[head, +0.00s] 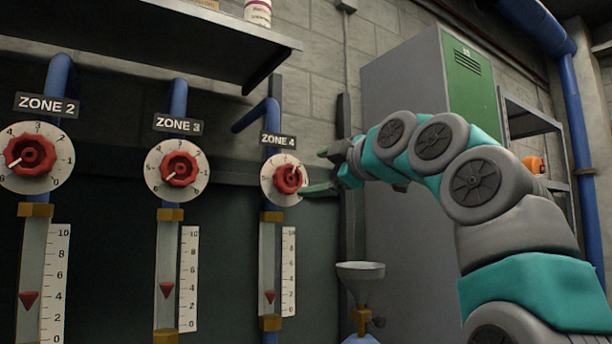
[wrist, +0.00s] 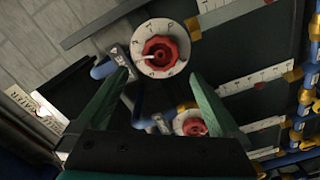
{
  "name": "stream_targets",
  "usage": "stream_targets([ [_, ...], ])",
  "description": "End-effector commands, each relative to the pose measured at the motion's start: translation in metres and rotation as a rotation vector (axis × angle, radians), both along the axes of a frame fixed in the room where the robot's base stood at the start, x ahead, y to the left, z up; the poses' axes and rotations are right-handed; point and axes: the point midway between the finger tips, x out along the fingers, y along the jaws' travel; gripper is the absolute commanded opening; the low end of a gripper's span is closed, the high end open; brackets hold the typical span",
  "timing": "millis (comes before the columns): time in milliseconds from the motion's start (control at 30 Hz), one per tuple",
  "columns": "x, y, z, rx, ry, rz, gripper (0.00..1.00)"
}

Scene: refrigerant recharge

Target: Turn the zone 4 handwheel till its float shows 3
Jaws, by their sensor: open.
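The zone 4 handwheel (head: 288,179) is red, on a round white numbered dial, under the ZONE 4 sign (head: 278,140). Its red float (head: 270,297) sits in the tube below, close to the 2 mark of the scale (head: 289,270). My gripper (head: 314,172) is open and empty, just right of this dial in the head view. The wrist view shows a red handwheel (wrist: 161,52), seemingly zone 4, ahead between my two green fingers (wrist: 158,76). A white pointer line shows on it. I cannot tell whether a finger touches the dial.
Zone 3 (head: 179,168) and zone 2 (head: 31,155) handwheels stand to the left, with their own float tubes. A shelf (head: 150,35) hangs above. A funnel (head: 360,270) stands below my gripper, and a grey-green cabinet (head: 410,85) behind my arm.

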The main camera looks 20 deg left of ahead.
Motion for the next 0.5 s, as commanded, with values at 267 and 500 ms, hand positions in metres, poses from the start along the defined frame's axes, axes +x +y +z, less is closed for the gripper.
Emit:
stream_targets([
  [267, 0.018, 0.022, 0.002, -0.004, 0.006, 0.003, 1.00],
  [500, 0.035, 0.041, 0.003, -0.001, 0.005, 0.000, 1.00],
])
